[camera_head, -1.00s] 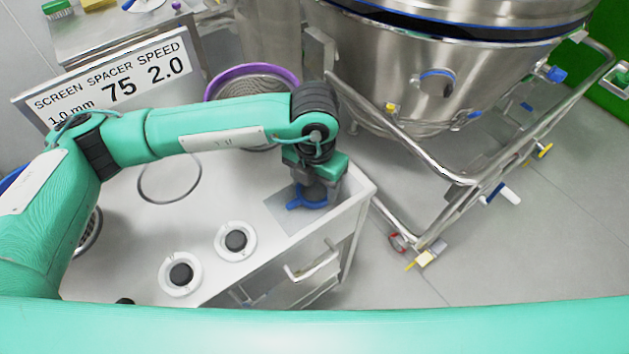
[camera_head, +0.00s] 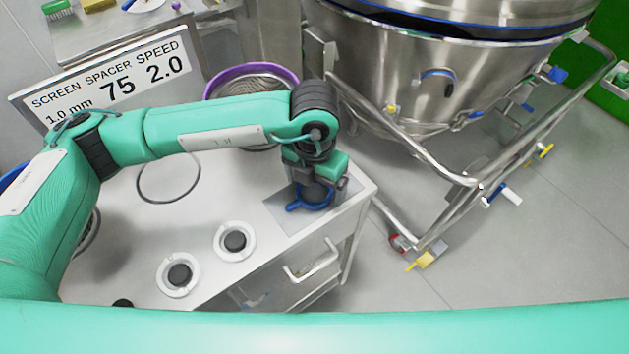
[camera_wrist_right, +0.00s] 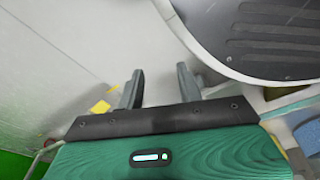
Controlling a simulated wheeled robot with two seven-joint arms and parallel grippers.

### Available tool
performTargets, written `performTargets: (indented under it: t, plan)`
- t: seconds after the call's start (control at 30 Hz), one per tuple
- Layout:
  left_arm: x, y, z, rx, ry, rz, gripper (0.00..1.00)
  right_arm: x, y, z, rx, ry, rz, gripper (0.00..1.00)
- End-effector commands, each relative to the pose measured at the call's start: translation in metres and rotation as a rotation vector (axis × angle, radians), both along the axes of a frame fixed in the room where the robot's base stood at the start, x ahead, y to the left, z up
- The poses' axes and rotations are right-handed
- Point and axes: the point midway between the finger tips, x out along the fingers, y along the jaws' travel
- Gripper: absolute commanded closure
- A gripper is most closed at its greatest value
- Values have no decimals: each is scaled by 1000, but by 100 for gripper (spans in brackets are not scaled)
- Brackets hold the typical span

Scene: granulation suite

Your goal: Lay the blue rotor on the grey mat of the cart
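The blue rotor (camera_head: 294,206) is at the right end of the white cart top, over the grey mat (camera_head: 284,219). My left gripper (camera_head: 312,190) points down right above the rotor and hides part of it. The fingers are too small and covered to tell whether they grip it. The rotor appears at or very near the mat surface; I cannot tell if it touches. My right gripper (camera_wrist_right: 160,90) shows in the right wrist view with its two fingers apart and nothing between them.
Two white rings with dark centres (camera_head: 234,241) stand on the cart (camera_head: 205,275). A purple-rimmed sieve (camera_head: 250,72) and a sign (camera_head: 110,85) are behind my left arm. A large steel vessel (camera_head: 440,70) on a tubular frame stands right of the cart. Floor right of the cart is partly clear.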

Motion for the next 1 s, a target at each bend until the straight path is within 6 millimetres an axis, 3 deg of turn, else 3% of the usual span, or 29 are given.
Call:
performTargets:
  t: [0.23, 0.4, 0.8, 1.0]
  plan:
    - [0, 0, -1, 1, 1, 0, 11, 3, 1, 5, 1, -1, -1, 64]
    - [0, 0, 0, 1, 1, 0, 11, 16, 6, 24, 5, -6, -3, 64]
    - [1, 0, 96, 0, -4, 0, 11, 29, 11, 42, 10, -6, -7, 64]
    - [0, 0, 127, -1, -1, 0, 11, 33, 13, 48, 11, -7, -8, 64]
